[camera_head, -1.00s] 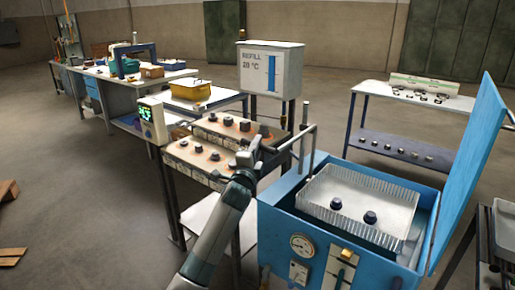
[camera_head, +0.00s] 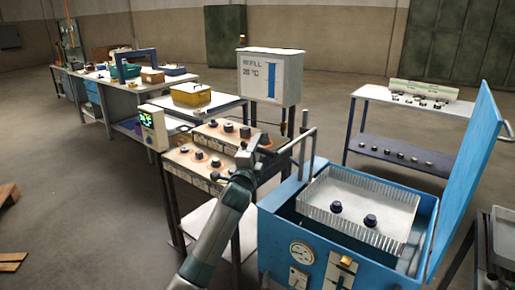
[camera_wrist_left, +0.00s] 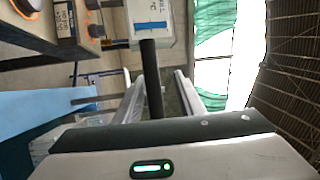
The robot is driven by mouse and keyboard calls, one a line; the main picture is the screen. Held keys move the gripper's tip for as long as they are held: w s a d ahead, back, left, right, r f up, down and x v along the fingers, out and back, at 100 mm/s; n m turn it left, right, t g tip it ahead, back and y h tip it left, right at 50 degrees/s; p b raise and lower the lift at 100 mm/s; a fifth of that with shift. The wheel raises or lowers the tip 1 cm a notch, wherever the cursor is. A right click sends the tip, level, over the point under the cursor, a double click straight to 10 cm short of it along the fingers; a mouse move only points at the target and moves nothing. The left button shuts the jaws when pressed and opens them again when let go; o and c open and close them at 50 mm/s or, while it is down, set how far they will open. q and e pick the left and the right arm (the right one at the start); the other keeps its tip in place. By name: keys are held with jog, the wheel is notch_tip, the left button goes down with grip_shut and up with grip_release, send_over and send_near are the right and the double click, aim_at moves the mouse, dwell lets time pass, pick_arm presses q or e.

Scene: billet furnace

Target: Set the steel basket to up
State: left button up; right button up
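The steel basket (camera_head: 375,199) is a light grey tray with a corrugated wall, in the blue tank (camera_head: 425,222). Its rim stands above the tank's rim, and two dark knob-like parts (camera_head: 370,220) lie in it. A grey upright rod (camera_head: 304,135) stands at the tank's left edge. My left gripper (camera_head: 262,152) is left of this rod, between the tank and the tiled table. In the left wrist view, its two fingers (camera_wrist_left: 160,95) are apart, with a dark bar (camera_wrist_left: 152,75) showing between them. Whether they touch the bar is unclear. My right gripper is out of view.
The tank's blue lid (camera_head: 467,180) stands open at the right. A tiled table (camera_head: 190,178) with dark knobs is at the left, with a refill box (camera_head: 272,75) behind it. A shelf trolley (camera_head: 370,97) stands farther back.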

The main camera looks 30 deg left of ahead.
pick_arm(q)
jog(key=shift+f, duration=0.15)
